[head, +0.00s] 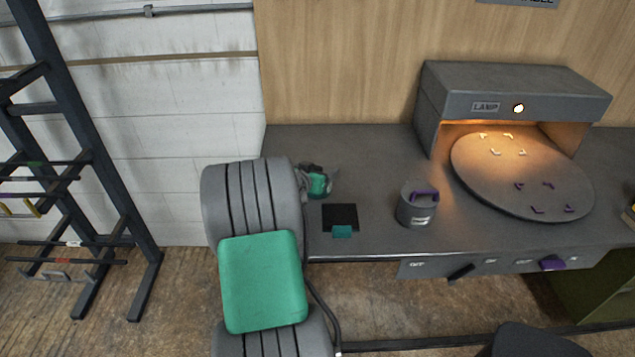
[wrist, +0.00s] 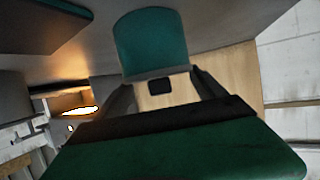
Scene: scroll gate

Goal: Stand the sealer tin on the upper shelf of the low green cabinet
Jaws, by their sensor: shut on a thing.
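My gripper (head: 326,182) is low over the left part of the bench; it fills the lower wrist view (wrist: 160,84). Its fingers are shut on a teal, rounded, tin-like thing (wrist: 150,42), which I take to be the sealer tin. Its label does not show, and in the head view I cannot clearly separate it from my green hand. Whether it touches the bench cannot be told. The low green cabinet (head: 592,288) is at the lower right, under the bench; only part of it shows and its upper shelf cannot be made out.
A grey can (head: 418,208) with a purple part stands on the bench (head: 385,160). A black pad (head: 340,215) with a teal tab lies near the front edge. At right, a lamp hood (head: 515,95) lights a round plate (head: 500,180). A dark rack (head: 75,130) stands left.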

